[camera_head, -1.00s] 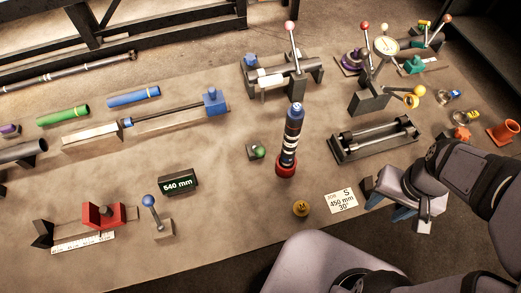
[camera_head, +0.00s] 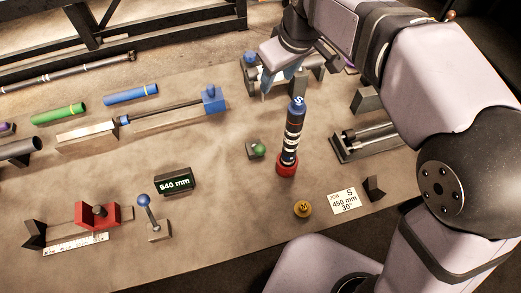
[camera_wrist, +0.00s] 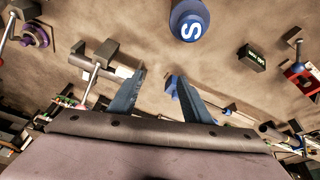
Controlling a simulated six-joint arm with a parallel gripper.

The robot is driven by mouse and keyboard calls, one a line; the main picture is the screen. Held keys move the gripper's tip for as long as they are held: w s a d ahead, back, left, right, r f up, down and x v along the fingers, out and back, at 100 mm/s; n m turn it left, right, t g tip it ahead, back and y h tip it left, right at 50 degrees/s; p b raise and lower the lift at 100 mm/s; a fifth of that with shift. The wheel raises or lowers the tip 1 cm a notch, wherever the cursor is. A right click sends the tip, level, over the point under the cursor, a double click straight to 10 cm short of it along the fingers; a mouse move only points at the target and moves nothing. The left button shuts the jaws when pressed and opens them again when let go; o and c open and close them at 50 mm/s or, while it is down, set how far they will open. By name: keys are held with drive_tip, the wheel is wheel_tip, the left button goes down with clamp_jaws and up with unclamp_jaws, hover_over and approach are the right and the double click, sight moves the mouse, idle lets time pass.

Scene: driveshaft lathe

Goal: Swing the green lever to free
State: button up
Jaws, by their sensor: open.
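The green lever shows as a green ball knob (camera_head: 259,150) on a small dark block at mid-table. It lies just left of the upright blue-topped shaft (camera_head: 290,140) in its red base. I cannot make out the lever in the wrist view. My gripper (camera_head: 280,76) is beyond the shaft, toward the back of the table, and apart from the knob. In the wrist view its two blue fingers (camera_wrist: 159,82) are spread with nothing between them. The shaft's blue cap marked S (camera_wrist: 189,20) is at the top of that view.
The lever fixture with a blue knob (camera_head: 250,59) is partly hidden behind my gripper. Bare table lies left of the green knob.

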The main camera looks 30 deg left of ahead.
drive_tip(key=s+a+f+g+h, duration=0.1)
drive_tip(key=s+a+f+h, duration=0.1)
drive_tip(key=s+f, duration=0.6)
drive_tip(key=m+h+b, duration=0.1)
drive_tip(key=h, duration=0.1)
hover_over(259, 147)
drive_tip(key=f, duration=0.4)
drive_tip(key=shift+s+f, duration=0.35)
drive_tip(key=shift+w+d+f+p, duration=0.15)
drive_tip(key=shift+f+p, duration=0.35)
drive_tip(key=shift+f, duration=1.3)
drive_tip(key=shift+w+d+f+p, duration=0.1)
drive_tip(key=shift+w+f+p, duration=0.25)
drive_tip(key=shift+f, duration=1.45)
drive_tip(key=shift+s, duration=0.1)
drive_tip(key=shift+a, duration=0.1)
clamp_jaws()
